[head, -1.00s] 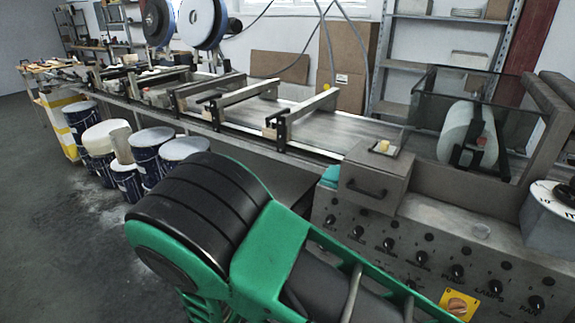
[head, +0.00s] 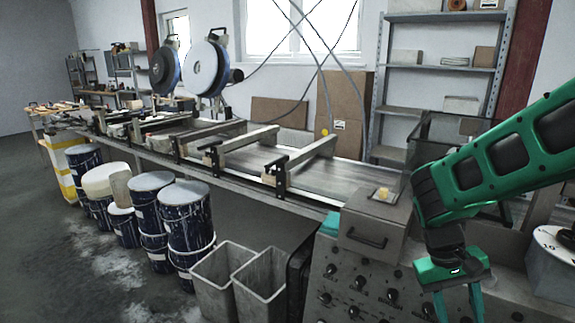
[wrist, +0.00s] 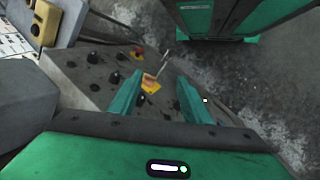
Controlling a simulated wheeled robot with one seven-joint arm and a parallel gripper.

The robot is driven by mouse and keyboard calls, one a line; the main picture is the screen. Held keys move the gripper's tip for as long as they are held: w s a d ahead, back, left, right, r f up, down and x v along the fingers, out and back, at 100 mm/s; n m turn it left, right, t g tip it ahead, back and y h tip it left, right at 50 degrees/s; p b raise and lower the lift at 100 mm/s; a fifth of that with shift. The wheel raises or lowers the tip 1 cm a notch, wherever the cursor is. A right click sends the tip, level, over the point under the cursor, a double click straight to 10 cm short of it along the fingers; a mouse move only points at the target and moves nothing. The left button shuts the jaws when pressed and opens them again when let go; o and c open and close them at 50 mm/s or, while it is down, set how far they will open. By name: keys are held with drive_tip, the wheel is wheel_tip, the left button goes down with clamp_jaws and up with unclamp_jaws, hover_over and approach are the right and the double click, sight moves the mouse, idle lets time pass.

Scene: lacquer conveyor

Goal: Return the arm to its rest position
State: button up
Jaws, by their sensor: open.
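My gripper (head: 460,303) hangs at the lower right of the head view, its fingers pointing down and apart, in front of the control panel (head: 345,275). My green arm comes in from the right edge above it. In the wrist view the two green fingers of my gripper (wrist: 160,92) are spread with nothing held between them. The panel with its black knobs and a red switch on a yellow plate (wrist: 151,84) shows beyond the fingertips.
A small yellow block (head: 382,192) sits on the metal box (head: 372,222) above the panel. Two grey bins (head: 262,284) and several paint-stained blue drums (head: 187,220) stand along the conveyor (head: 325,169). The floor at the left is open.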

drive_tip(key=s+d+r+m+t+y, duration=0.1)
drive_tip(key=s+d+r+m+y, duration=0.1)
drive_tip(key=s, duration=0.4)
drive_tip(key=s+d+r+m+t+y, duration=0.1)
drive_tip(key=s+d+r+m+y, duration=0.1)
drive_tip(key=s, duration=0.5)
wheel_tip(320, 180, up, 2)
drive_tip(key=shift+d+r+m+t, duration=0.2)
drive_tip(key=shift+d+m+t, duration=0.2)
drive_tip(key=shift+d+m, duration=0.15)
drive_tip(key=shift+w, duration=0.1)
drive_tip(key=shift+w+f, duration=0.25)
drive_tip(key=shift+w, duration=0.25)
idle(0.4)
